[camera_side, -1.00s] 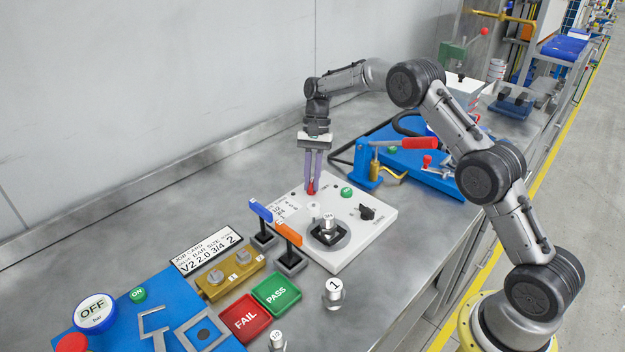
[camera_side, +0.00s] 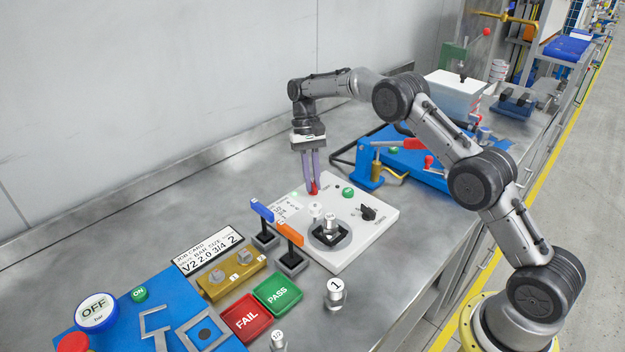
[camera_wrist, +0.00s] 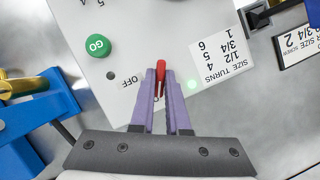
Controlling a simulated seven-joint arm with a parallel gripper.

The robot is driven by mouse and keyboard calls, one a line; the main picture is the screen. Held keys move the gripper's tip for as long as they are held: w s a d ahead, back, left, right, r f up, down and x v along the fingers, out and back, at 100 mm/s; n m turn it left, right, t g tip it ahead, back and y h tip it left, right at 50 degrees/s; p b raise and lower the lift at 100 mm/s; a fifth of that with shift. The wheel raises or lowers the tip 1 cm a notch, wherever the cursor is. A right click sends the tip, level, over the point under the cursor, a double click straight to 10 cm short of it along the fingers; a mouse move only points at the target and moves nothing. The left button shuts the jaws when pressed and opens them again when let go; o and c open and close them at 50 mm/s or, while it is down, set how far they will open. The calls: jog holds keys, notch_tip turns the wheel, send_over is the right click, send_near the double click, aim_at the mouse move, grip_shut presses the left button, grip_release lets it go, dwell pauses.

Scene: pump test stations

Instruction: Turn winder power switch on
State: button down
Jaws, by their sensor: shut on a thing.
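The winder is a white box (camera_side: 349,243) on the steel bench, with printed labels and a black centre fitting. Its power switch is a small red lever (camera_side: 313,188) near the far edge. My gripper (camera_side: 312,183) has its purple fingers closed around this lever. In the wrist view, the red lever (camera_wrist: 161,66) stands between the fingertips of my gripper (camera_wrist: 160,76), beside the print "OFF". A small green light (camera_wrist: 192,85) glows on the box on the other side of the lever. My fingers hide the lever's lower part.
A green GO button (camera_side: 348,192) and a black knob (camera_side: 368,213) are near the lever. Blue (camera_side: 262,211) and orange (camera_side: 290,234) handled levers stand at the box's left. A blue press (camera_side: 370,165) stands behind it. Bare bench lies to the left.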

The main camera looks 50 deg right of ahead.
jog(key=shift+r, duration=0.1)
jog(key=c, duration=0.9)
grip_release()
jog(key=v, duration=0.6)
jog(key=shift+w+d+r, duration=0.1)
jog(key=shift+w+r, duration=0.1)
jog(key=shift+r, duration=0.05)
jog(key=shift+w+d+r, duration=0.1)
jog(key=shift+r, duration=0.35)
